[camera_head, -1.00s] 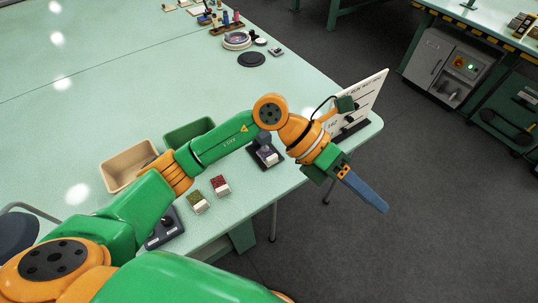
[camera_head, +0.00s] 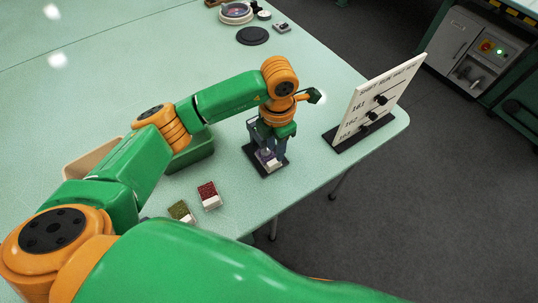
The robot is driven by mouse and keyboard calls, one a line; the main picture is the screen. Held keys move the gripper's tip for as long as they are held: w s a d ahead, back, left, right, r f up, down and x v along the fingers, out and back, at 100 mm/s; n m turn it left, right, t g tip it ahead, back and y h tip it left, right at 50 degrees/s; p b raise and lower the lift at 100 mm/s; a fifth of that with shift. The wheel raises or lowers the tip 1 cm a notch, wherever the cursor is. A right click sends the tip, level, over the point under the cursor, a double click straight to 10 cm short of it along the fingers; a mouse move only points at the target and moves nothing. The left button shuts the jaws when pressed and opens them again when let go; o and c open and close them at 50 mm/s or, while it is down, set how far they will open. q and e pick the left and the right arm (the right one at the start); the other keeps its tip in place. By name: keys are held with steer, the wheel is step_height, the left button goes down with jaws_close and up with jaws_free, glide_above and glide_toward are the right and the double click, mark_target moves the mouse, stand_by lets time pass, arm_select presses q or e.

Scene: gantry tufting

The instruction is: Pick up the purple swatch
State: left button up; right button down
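The purple swatch (camera_head: 265,156), with a white front piece, sits on a dark pad (camera_head: 267,171) near the front edge of the table. My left gripper (camera_head: 268,152) points down over it, with its blue-grey fingers apart on either side of the swatch. The gripper partly hides the swatch, and I cannot tell whether the fingers touch it. My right gripper is out of view.
A red swatch (camera_head: 208,191) and a green swatch (camera_head: 180,209) lie to the left. A green bin (camera_head: 193,154) and a tan bin (camera_head: 75,167) are partly hidden behind my arm. A white sign board (camera_head: 374,98) stands at the right.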

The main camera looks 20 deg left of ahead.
mark_target(274, 161)
arm_select(q)
step_height(274, 161, down, 6)
steer(key=shift+w+a+r+p, duration=0.1)
steer(key=shift+a+p, duration=0.05)
steer(key=shift+p, duration=0.8)
jaws_close()
